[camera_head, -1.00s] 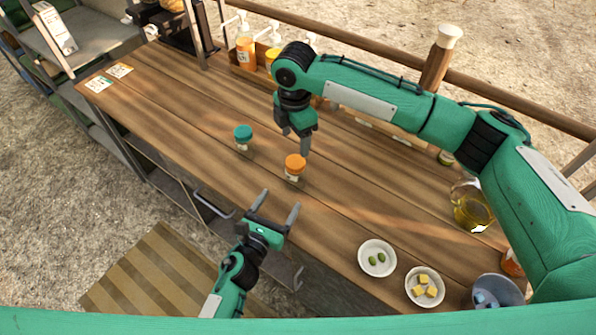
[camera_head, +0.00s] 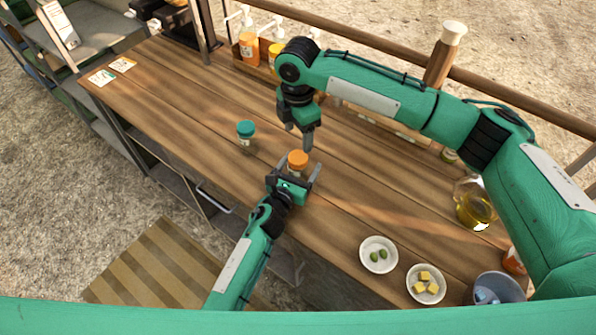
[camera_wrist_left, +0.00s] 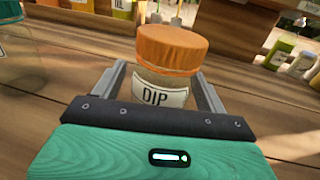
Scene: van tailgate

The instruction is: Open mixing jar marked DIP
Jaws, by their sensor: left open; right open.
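The jar marked DIP (camera_wrist_left: 157,95) stands upright on the wooden table, with an orange lid (camera_head: 298,158) and a white label; its lid also fills the middle of the left wrist view (camera_wrist_left: 172,48). My left gripper (camera_head: 299,170) is open, with one finger on either side of the jar's body; I cannot tell whether they touch it. It hides most of the jar's body in the head view. My right gripper (camera_head: 298,138) is open, pointing down above and just behind the orange lid, apart from it.
A teal-lidded jar (camera_head: 245,132) stands to the left. Sauce bottles (camera_head: 249,48) line the back edge. A bowl of olives (camera_head: 379,254), a bowl of yellow cubes (camera_head: 426,284) and a blue-grey bowl (camera_head: 498,289) sit front right. The table's left part is mostly clear.

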